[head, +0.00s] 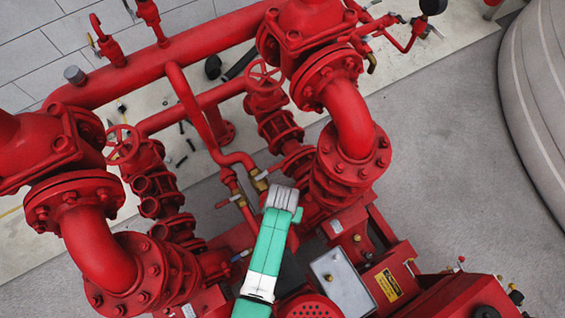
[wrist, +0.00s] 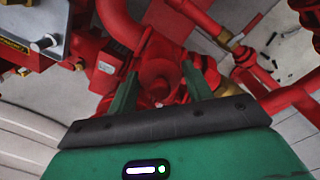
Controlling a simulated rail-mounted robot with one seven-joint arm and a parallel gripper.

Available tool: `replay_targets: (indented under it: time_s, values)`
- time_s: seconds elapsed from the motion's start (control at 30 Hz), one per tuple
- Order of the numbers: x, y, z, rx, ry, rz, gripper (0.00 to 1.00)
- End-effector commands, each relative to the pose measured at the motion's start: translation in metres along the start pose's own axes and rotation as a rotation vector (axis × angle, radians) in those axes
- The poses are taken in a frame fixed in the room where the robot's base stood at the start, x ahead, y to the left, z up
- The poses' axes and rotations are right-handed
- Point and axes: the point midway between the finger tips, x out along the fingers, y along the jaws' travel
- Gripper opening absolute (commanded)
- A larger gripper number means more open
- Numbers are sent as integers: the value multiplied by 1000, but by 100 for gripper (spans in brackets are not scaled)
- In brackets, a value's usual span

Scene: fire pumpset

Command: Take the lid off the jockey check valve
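My gripper (wrist: 160,76) shows in the wrist view with its two green fingers apart. A red valve part with a round face (wrist: 157,68) sits between and beyond the fingers; it looks like the jockey check valve and its lid. A small bright spot shows at its lower edge. I cannot tell whether the fingers touch it. In the head view, the end of my arm (head: 281,200) is over the middle pipework, beside the right pump's red flanges. The fingers and the valve's lid are hidden there behind the arm.
Thick red elbows (head: 350,120) and (head: 95,245) rise on both sides. A grey box (head: 342,280) is at the lower right. Open grey floor (head: 440,150) lies to the right.

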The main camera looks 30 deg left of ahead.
Motion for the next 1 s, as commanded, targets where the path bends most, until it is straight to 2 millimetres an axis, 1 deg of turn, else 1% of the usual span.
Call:
replay_targets:
  time_s: [0.03, 0.1, 0.13, 0.37, 0.47, 0.6, 0.73, 0.83, 0.9, 1.0]
  values:
    - [0, 0, 0, 0, 0, 0, 40]
    - [0, 0, 0, 0, 0, 0, 26]
    - [0, 0, 0, 0, 0, 0, 21]
    - [-2, 0, 0, 0, 1, 0, 21]
    - [-17, 0, 0, 0, 1, 0, 21]
    - [-52, 0, 0, 0, 3, 0, 21]
    - [-80, 0, 0, 0, 3, 0, 21]
    - [-94, 0, 0, 0, 2, 0, 21]
    - [-99, 0, 0, 0, 0, 0, 21]
    - [-101, 0, 0, 0, 0, 0, 21]
